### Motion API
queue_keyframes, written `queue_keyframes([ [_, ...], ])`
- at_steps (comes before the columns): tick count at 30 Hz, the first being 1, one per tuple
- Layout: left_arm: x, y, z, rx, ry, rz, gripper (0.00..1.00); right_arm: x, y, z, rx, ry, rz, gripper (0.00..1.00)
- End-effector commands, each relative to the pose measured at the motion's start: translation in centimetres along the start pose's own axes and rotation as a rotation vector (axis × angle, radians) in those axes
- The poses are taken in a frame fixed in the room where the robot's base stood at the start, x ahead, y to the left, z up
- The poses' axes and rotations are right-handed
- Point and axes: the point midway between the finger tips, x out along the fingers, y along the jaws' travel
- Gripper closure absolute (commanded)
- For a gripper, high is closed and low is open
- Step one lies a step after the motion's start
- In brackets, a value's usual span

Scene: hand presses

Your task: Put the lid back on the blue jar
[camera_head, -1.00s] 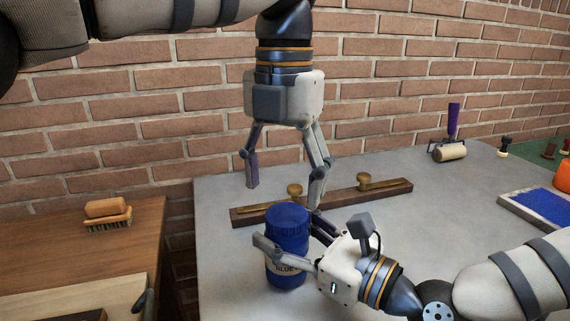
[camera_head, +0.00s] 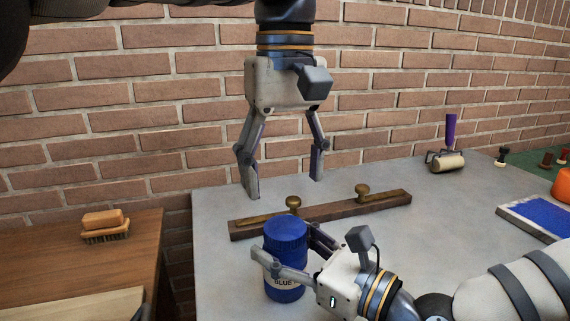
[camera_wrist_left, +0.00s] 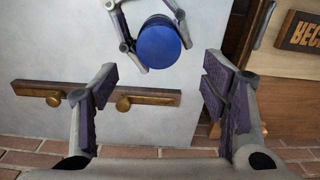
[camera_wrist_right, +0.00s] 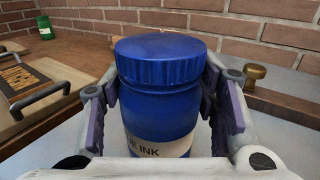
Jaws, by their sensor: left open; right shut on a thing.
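The blue jar (camera_head: 285,292) stands upright on the grey table, with a label reading "BLUE" in the head view and "INK" in the right wrist view (camera_wrist_right: 160,148). Its ribbed blue lid (camera_head: 286,229) sits on top and looks level; I cannot tell how tightly it is on. The lid also shows from above in the left wrist view (camera_wrist_left: 158,42). My right gripper (camera_head: 285,246) is shut on the jar's body from the side, below the lid. My left gripper (camera_head: 284,187) is open and empty, pointing down above and apart from the lid.
A wooden bar with brass knobs (camera_head: 335,211) lies just behind the jar. A roller with a purple handle (camera_head: 447,161) and a blue ink slab (camera_head: 545,218) are to the right. A brush (camera_head: 105,226) is on the left wooden table. A brick wall is behind.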

Motion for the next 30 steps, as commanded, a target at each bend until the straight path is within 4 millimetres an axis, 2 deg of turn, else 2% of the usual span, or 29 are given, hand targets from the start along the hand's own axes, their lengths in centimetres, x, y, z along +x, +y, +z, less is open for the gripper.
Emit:
queue_keyframes([
  [3, -0.3, 0.1, -0.1, -0.21, 0.004, 0.005, 0.33, 0.0, 0.0, -0.1, 0.002, 0.002, 0.0, 1.0],
  [6, -0.4, 0.1, -0.1, -0.292, 0.005, 0.007, 0.33, 0.0, 0.0, -0.1, 0.002, 0.002, 0.0, 1.0],
  [17, -0.1, 0.1, -0.1, -0.308, 0.004, 0.006, 0.33, 0.0, 0.0, -0.1, 0.002, 0.002, 0.0, 1.0],
  [20, 1.0, 0.1, -0.1, -0.307, 0.003, 0.004, 0.33, 0.0, 0.0, -0.1, 0.002, 0.002, 0.0, 1.0],
  [30, 6.5, 0.1, -0.1, -0.307, 0.003, 0.006, 0.33, 0.0, 0.0, -0.1, 0.002, 0.002, 0.0, 1.0],
])
